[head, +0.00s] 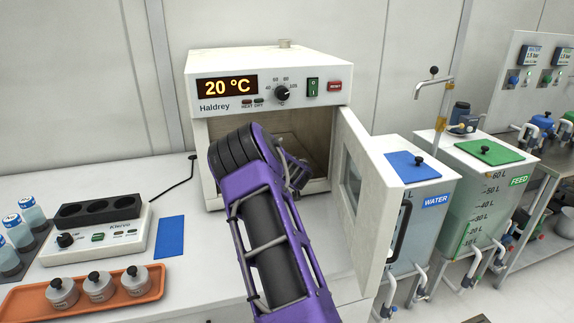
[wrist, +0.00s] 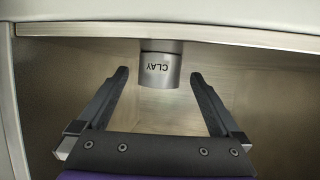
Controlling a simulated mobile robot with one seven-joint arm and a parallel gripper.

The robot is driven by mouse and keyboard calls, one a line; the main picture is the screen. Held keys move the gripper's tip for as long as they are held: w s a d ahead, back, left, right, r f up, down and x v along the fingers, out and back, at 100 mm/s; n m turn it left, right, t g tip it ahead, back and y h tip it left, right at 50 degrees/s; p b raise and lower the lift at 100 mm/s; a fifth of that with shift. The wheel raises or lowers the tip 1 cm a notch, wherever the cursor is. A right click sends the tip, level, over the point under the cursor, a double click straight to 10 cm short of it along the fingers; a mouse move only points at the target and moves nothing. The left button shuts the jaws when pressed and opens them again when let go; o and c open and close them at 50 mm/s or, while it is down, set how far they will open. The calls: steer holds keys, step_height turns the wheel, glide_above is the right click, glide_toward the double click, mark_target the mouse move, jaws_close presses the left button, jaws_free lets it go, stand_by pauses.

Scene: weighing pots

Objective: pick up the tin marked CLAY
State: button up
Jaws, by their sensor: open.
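The grey tin marked CLAY (wrist: 160,65) is in the oven chamber in the wrist view, with its label upside down in the picture and part of it cut off by a pale edge above. My gripper (wrist: 160,76) is open, with one finger to each side of the tin in the picture and a visible gap on both sides. Neither finger appears to touch it. I cannot tell whether the fingertips reach past its near face. In the head view my arm reaches into the open oven (head: 240,62), and the tin is hidden there.
The oven door (head: 365,205) stands open at the right of my arm. A metal side wall (wrist: 12,100) of the chamber is close at the left in the wrist view. An orange tray (head: 30,302) with several lidded pots and a blue mat (head: 170,237) lie on the bench to the left.

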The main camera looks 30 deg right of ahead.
steer(key=shift+x, duration=1.65)
steer(key=c, duration=1.5)
